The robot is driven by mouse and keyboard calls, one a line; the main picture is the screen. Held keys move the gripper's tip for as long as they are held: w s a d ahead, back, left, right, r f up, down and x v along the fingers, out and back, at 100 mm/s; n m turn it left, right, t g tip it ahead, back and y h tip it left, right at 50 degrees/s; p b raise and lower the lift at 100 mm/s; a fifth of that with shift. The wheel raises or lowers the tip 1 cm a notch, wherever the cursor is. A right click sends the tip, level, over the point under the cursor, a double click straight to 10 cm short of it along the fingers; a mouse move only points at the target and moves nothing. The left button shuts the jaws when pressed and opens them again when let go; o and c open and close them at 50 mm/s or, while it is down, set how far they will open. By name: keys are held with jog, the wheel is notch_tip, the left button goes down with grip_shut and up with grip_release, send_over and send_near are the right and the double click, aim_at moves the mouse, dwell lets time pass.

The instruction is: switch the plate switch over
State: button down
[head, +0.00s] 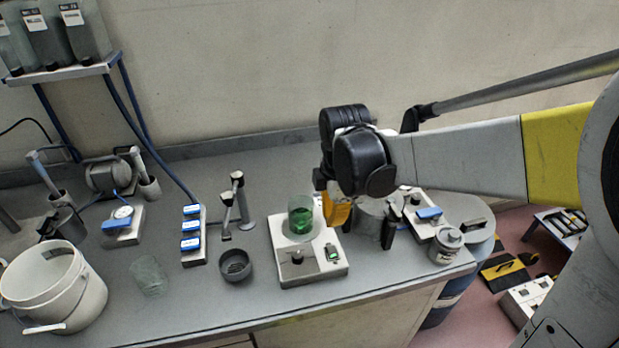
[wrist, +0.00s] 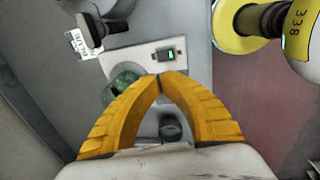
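The plate is a white stirrer-type unit (head: 310,271) on the bench. It carries a beaker of green liquid (head: 301,216) and has a black knob (head: 296,257). Its small switch (head: 332,254), lit green, is at the front right of the top. In the wrist view the switch (wrist: 167,55) shows just beyond my fingertips. My gripper (wrist: 160,82) has its yellow fingers brought together at the tips, with nothing seen between them. In the head view my gripper (head: 338,213) is above the unit's right side, beside the beaker. Contact with the switch is not visible.
To the right stand a grey pot (head: 370,221), a device with a blue part (head: 424,224) and a small lidded jar (head: 446,246). To the left are a dark bowl (head: 235,265), a blue-switched strip (head: 193,236) and a white bucket (head: 52,287). The bench front edge is close.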

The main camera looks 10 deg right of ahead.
aim_at(327, 247)
jog(key=f+b, duration=0.1)
jog(key=f, duration=0.2)
jog(key=w+f+b, duration=0.1)
jog(key=f+b, duration=0.1)
jog(key=f, duration=0.2)
jog(key=f+b, duration=0.1)
jog(key=f, duration=0.3)
jog(key=shift+w+f+b, duration=0.2)
jog(key=shift+w+b, duration=0.1)
jog(key=shift+b, duration=0.05)
jog(key=shift+f, duration=0.1)
jog(key=shift+w+f+b, duration=0.15)
jog(key=shift+f+b, duration=0.15)
jog(key=shift+f, duration=0.25)
jog(key=shift+r, duration=0.15)
